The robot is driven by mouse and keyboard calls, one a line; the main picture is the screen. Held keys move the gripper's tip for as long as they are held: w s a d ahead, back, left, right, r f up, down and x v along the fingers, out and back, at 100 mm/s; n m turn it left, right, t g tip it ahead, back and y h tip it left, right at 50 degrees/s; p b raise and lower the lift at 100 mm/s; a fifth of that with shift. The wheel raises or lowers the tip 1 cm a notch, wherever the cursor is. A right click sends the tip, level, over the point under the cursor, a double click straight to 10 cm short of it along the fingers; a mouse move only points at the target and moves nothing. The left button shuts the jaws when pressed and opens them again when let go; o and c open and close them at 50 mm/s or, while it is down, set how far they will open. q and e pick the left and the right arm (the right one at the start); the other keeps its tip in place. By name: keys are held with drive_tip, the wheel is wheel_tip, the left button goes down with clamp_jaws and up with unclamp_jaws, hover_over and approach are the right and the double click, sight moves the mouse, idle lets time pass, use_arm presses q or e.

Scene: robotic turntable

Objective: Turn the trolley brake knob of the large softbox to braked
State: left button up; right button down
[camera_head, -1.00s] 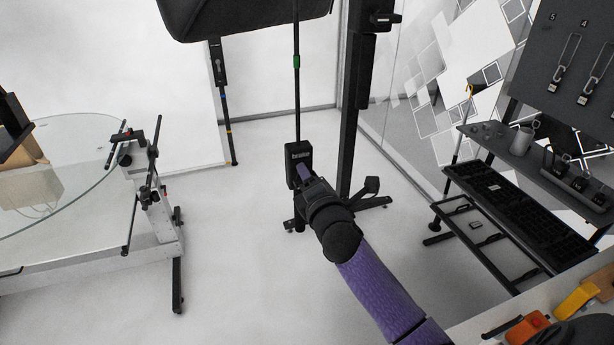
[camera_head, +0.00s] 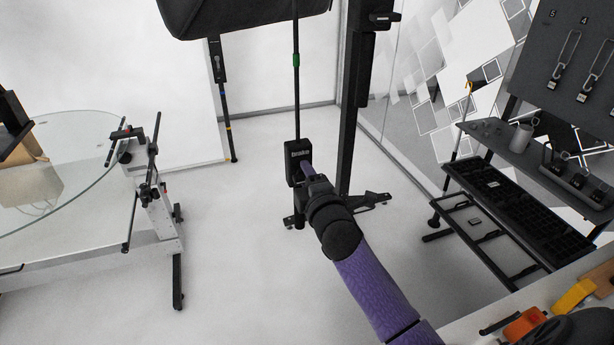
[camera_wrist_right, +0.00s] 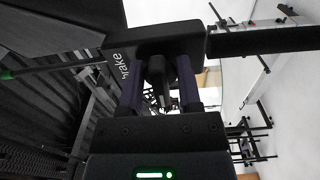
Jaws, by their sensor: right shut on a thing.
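The large softbox (camera_head: 235,14) is the black shape at the top of the head view. A thin pole with a green band hangs below it, down to the black brake box (camera_head: 298,152) with a white label. The label reads "brake" in the wrist view (camera_wrist_right: 150,43). My right gripper (camera_head: 306,170) is at the lower right of this box. In the wrist view, my right gripper's fingers (camera_wrist_right: 158,84) stand on either side of a dark knob (camera_wrist_right: 157,70) and are shut on it. The knob is hidden in the head view.
A black upright post (camera_head: 355,110) with low feet stands just right of the box. A glass-topped table (camera_head: 60,160) is at the left. A dark shelf unit (camera_head: 515,215) with tools is at the right. The floor between is clear.

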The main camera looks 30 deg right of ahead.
drive_tip(key=c, duration=0.6)
unclamp_jaws()
drive_tip(key=shift+s, duration=0.15)
drive_tip(key=b+v, duration=0.1)
drive_tip(key=v, duration=0.8)
drive_tip(key=shift+s+a, duration=0.15)
drive_tip(key=shift+s, duration=0.2)
drive_tip(key=shift+f, duration=0.1)
